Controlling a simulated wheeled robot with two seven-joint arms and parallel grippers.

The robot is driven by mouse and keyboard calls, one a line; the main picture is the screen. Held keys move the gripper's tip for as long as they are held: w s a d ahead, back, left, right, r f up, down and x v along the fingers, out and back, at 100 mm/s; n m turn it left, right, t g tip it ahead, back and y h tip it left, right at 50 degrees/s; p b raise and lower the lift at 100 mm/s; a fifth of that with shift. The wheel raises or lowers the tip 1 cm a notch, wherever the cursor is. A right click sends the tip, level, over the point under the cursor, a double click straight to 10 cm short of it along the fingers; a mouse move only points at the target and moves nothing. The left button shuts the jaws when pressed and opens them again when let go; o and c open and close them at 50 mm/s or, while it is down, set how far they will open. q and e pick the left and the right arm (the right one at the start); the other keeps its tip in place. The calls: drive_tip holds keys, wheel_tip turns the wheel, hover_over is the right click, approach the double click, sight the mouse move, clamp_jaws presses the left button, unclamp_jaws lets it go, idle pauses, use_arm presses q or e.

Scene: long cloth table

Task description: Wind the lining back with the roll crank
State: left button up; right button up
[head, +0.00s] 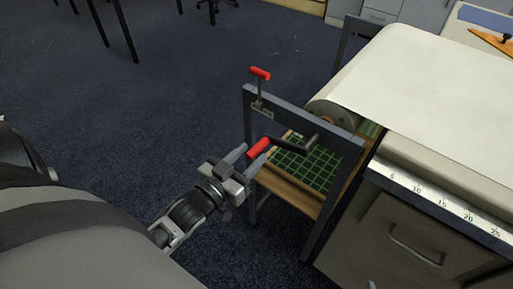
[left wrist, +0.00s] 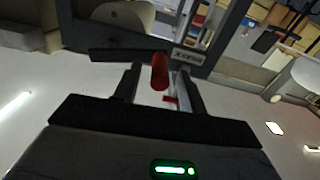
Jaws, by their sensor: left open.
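The roll crank has a red grip (head: 258,148) and a black arm (head: 295,143) on the grey end frame (head: 300,112). My left gripper (head: 254,155) is open at the red grip. In the left wrist view the red grip (left wrist: 159,70) shows between the two fingertips (left wrist: 160,78), with a gap on each side. The white lining (head: 440,65) lies over the table top and runs to the roll (head: 334,108) behind the end frame. A second red handle (head: 260,73) stands on a lever at the frame's top left. My right gripper is not in view.
A green gridded board (head: 306,165) lies on a wooden shelf inside the end frame. A drawer cabinet (head: 400,240) and a numbered ruler strip (head: 440,203) are at the right. The dark carpet (head: 150,110) left of the frame is clear.

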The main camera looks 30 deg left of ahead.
sight(257, 151)
use_arm(q)
drive_tip(key=shift+w+d, duration=0.15)
drive_tip(key=shift+w, duration=1.5)
clamp_jaws()
drive_tip(key=shift+f, duration=0.15)
